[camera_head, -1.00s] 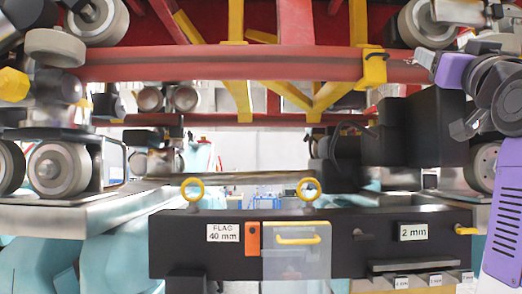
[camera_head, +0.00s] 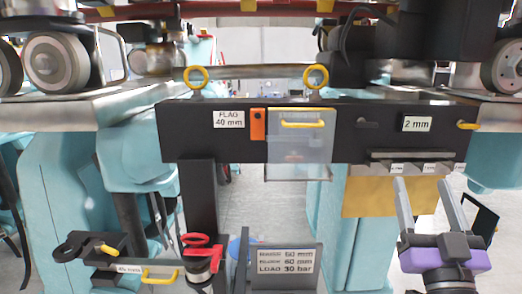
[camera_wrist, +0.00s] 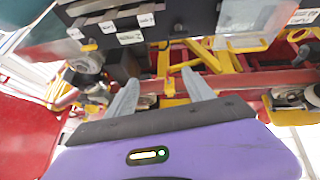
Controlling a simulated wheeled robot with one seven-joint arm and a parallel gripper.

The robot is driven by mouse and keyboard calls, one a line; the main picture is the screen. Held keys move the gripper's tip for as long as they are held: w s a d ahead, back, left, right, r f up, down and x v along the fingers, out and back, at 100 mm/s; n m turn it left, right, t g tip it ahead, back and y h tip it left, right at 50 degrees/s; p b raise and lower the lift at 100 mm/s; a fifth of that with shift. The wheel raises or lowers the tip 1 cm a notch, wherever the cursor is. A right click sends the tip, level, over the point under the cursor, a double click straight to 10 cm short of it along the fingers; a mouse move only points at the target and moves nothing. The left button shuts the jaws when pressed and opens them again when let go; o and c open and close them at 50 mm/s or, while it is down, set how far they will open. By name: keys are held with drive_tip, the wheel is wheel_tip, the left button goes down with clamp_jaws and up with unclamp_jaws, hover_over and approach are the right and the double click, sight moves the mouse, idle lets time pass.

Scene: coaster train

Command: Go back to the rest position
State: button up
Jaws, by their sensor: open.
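My gripper (camera_head: 428,208) is at the lower right of the head view, with a purple body and two grey fingers pointing up. The fingers are spread apart with nothing between them. In the wrist view my gripper (camera_wrist: 158,88) also shows open and empty. It is just below the right part of the black panel (camera_head: 350,135), near a narrow ledge with small white labels (camera_head: 425,167). Whether the fingertips touch anything is hard to tell.
The panel carries a clear flap (camera_head: 300,140), an orange piece (camera_head: 258,125), yellow rings (camera_head: 196,77) and a yellow handle (camera_head: 468,125). Grey floor shows between.

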drive_tip(key=s+a+f+g+y, duration=0.1)
drive_tip(key=s+a+f+g, duration=0.1)
drive_tip(key=s+f, duration=0.8)
drive_tip(key=s+a+f+n+g+y, duration=0.1)
drive_tip(key=s+a+f+g, duration=0.2)
drive_tip(key=s+f, duration=0.7)
drive_tip(key=s+a+f+g+y, duration=0.1)
drive_tip(key=s+f+g, duration=0.3)
drive_tip(key=s+f, duration=0.5)
drive_tip(key=s+a, duration=0.1)
drive_tip(key=s, duration=0.9)
drive_tip(key=shift+a+f+n, duration=0.3)
drive_tip(key=shift+a+f, duration=0.1)
